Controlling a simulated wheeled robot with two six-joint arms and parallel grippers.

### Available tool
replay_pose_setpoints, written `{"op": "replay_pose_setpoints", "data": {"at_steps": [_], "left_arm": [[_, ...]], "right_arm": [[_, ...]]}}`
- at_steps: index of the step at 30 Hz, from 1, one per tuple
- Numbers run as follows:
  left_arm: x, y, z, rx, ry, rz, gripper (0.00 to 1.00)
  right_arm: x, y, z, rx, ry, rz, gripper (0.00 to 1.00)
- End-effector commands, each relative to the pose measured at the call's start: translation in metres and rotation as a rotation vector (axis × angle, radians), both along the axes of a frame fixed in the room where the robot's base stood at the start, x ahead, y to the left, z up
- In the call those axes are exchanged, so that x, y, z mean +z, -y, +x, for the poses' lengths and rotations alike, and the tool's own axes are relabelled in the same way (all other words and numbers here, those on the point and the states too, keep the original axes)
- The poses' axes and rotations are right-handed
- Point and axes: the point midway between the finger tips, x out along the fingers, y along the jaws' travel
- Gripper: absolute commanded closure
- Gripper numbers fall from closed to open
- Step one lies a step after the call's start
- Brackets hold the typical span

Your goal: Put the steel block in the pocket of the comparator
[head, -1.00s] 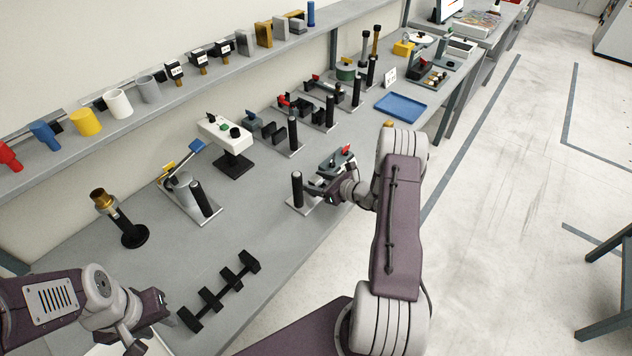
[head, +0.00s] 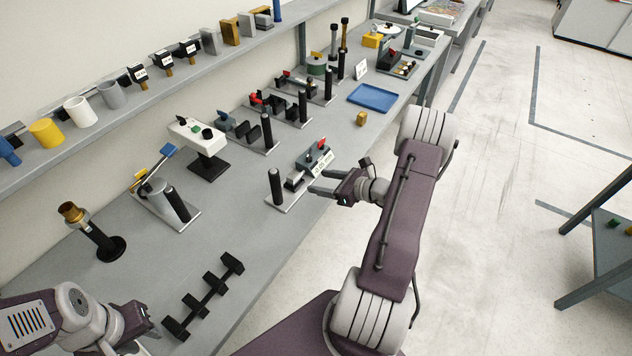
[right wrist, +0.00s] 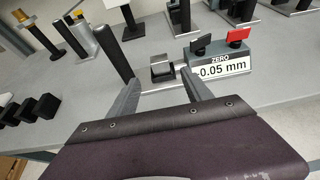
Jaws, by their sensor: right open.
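The comparator (head: 315,158) stands near the bench's front edge, with a dark post, a base plate and a grey box with black and red keys. In the right wrist view its display (right wrist: 222,69) reads what looks like -0.05 mm under "ZERO". A small grey metallic block (right wrist: 162,66), seemingly the steel block, sits on the plate between post and display; I cannot tell how deep it sits in the pocket. My right gripper (head: 318,182) is open and empty, its fingers (right wrist: 160,88) pointing at the block from the front, apart from it. My left gripper (head: 142,328) is at lower left, fingers unclear.
A black rack (head: 204,295) lies at the bench's front left. A brass-topped stand (head: 92,232), a lever device (head: 165,195) and a white instrument (head: 198,135) stand behind.

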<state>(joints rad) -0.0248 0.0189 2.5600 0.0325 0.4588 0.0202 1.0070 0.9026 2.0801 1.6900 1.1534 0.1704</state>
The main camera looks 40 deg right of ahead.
Motion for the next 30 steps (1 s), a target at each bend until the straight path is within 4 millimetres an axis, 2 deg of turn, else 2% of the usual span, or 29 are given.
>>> {"op": "replay_pose_setpoints", "data": {"at_steps": [2, 5, 6, 8, 9, 10, 12, 13, 15, 18, 22, 30], "left_arm": [[0.000, 0.000, 0.000, 0.000, 0.000, 0.000, 0.64], [0.000, 0.000, 0.000, 0.000, 0.000, 0.000, 0.64], [0.000, 0.000, 0.000, 0.000, 0.000, 0.000, 0.64], [0.000, 0.000, 0.000, 0.000, 0.000, 0.000, 0.64], [0.000, 0.000, 0.000, 0.000, 0.000, 0.000, 0.64], [0.000, 0.000, 0.000, 0.000, 0.000, 0.000, 0.64], [0.000, 0.000, 0.000, 0.000, 0.000, 0.000, 0.64], [0.000, 0.000, 0.000, 0.000, 0.000, 0.000, 0.64], [0.000, 0.000, 0.000, 0.000, 0.000, 0.000, 0.64], [0.000, 0.000, 0.000, 0.000, 0.000, 0.000, 0.64], [0.000, 0.000, 0.000, 0.000, 0.000, 0.000, 0.64], [0.000, 0.000, 0.000, 0.000, 0.000, 0.000, 0.64]], "right_arm": [[0.002, -0.012, 0.000, 0.046, -0.008, -0.015, 0.42], [0.007, -0.070, -0.008, 0.287, -0.051, -0.111, 0.42], [0.009, -0.106, -0.019, 0.456, -0.074, -0.187, 0.42], [0.011, -0.160, -0.053, 0.780, -0.106, -0.359, 0.42], [0.010, -0.185, -0.082, 1.008, -0.113, -0.498, 0.42], [0.009, -0.197, -0.102, 1.172, -0.108, -0.609, 0.42], [0.010, -0.205, -0.139, 1.526, -0.057, -0.886, 0.42], [0.011, -0.204, -0.149, 1.658, -0.023, -1.003, 0.42], [0.017, -0.199, -0.159, 1.912, 0.081, -1.258, 0.42], [0.027, -0.196, -0.157, 2.130, 0.227, -1.525, 0.42], [0.034, -0.196, -0.153, 2.232, 0.322, -1.671, 0.42], [0.034, -0.195, -0.152, 2.237, 0.324, -1.676, 0.42]]}}
